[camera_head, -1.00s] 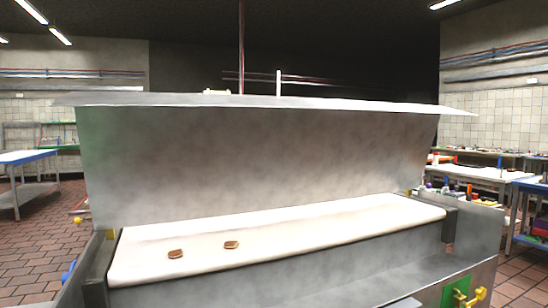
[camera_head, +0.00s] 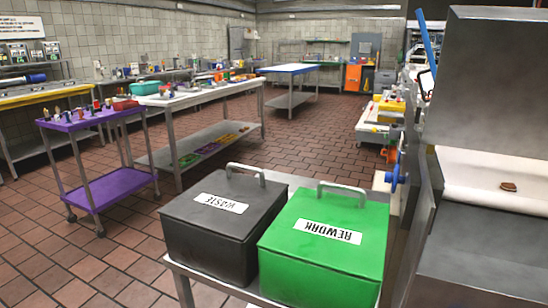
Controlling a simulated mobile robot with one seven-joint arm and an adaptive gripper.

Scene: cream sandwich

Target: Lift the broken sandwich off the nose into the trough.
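One small brown sandwich (camera_head: 508,187) lies on the white conveyor belt (camera_head: 480,170) at the right edge of the view. It is too small to tell whether it is broken. Below the belt is a grey metal front (camera_head: 480,245); I cannot make out a trough there. My gripper is not in view.
A black waste box (camera_head: 215,225) and a green rework box (camera_head: 325,245), both lidded with handles, stand on a metal stand in front. A purple cart (camera_head: 105,195) and a white-topped table (camera_head: 200,95) stand left. Tiled floor (camera_head: 60,250) is open between them.

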